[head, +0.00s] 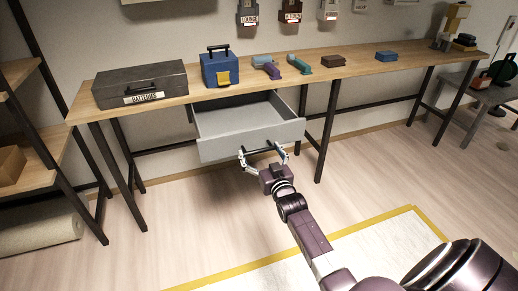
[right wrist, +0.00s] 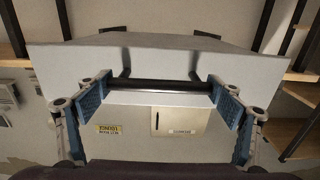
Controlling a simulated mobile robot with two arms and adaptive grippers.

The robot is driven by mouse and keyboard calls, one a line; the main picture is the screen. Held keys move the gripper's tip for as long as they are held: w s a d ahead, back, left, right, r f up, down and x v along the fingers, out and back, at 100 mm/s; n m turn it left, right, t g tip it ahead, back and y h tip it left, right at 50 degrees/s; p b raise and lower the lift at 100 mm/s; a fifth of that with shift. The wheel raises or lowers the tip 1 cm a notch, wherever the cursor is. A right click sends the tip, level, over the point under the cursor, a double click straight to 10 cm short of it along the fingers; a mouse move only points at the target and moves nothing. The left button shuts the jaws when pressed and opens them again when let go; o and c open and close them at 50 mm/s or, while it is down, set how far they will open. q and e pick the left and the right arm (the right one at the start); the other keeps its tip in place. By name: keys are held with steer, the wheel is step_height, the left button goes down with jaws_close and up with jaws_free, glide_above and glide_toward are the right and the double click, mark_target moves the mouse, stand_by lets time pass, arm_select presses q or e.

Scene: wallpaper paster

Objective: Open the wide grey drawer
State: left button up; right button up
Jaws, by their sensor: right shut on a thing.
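The wide grey drawer (head: 252,138) hangs under the long wooden workbench and stands pulled out, with its empty-looking inside showing. A dark bar handle (head: 259,150) runs across its front. My right gripper (head: 264,157) is at the drawer front, with its two fingers at the handle's ends. In the right wrist view the dark handle (right wrist: 160,86) lies between the blue-padded fingers, and the drawer front (right wrist: 180,62) fills the upper part. My right gripper is shut on the handle. My left gripper is not in view.
On the workbench (head: 350,69) stand a grey battery case (head: 140,85), a blue toolbox (head: 220,68) and several small tools. Dark table legs (head: 327,130) flank the drawer. A yellow-edged mat (head: 350,255) lies on the floor. A shelf (head: 50,150) stands at left.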

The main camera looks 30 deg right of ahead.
stand_by(0.3)
steer(key=o, duration=1.6)
steer(key=shift+s, duration=0.1)
steer(key=v, duration=1.2)
